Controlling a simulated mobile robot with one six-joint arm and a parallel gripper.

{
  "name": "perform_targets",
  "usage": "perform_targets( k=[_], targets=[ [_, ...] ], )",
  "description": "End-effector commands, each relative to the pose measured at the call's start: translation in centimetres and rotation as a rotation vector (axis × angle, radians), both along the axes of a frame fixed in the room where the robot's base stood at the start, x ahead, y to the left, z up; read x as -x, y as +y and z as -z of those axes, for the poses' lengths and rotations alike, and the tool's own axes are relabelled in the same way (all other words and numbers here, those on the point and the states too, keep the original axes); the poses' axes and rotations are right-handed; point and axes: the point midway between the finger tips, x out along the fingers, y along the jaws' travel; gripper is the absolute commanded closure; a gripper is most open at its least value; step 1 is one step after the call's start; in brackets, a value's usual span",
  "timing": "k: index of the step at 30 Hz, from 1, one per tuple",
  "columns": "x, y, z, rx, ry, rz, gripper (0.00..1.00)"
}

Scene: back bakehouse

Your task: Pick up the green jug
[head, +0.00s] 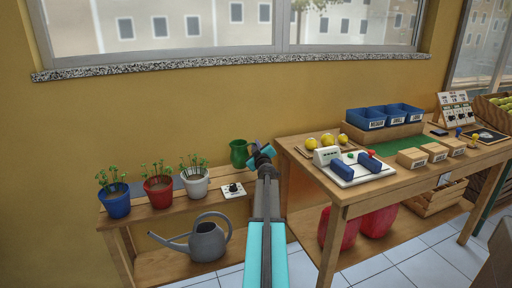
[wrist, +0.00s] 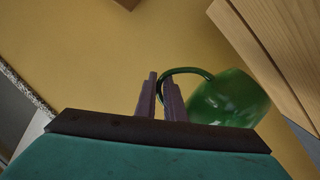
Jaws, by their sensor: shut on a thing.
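The green jug (head: 239,153) is at the right end of the low wooden shelf in the head view, close to the edge of the taller table. In the wrist view the jug (wrist: 228,100) lies to the right of the fingers, with its thin curved handle passing between them. My gripper (wrist: 160,98) is shut on the handle. In the head view my gripper (head: 262,157) is at the jug's right side, partly hidden by my own arm. The jug looks about upright in the head view; I cannot tell whether its base touches the shelf.
Blue (head: 115,200), red (head: 158,190) and white (head: 195,182) plant pots stand left on the shelf (head: 215,200), beside a small white switch panel (head: 233,191). A grey watering can (head: 207,241) is below. The taller table (head: 400,190) with boxes and bins stands close on the right.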

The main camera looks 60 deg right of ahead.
Motion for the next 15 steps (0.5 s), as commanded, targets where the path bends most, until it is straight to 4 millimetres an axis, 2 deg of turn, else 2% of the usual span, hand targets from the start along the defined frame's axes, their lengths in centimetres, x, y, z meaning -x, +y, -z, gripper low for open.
perform_targets(
  k=[15],
  targets=[
    [3.3,2.7,-0.4,-0.001,-0.002,0.001,1.00]
  ],
)
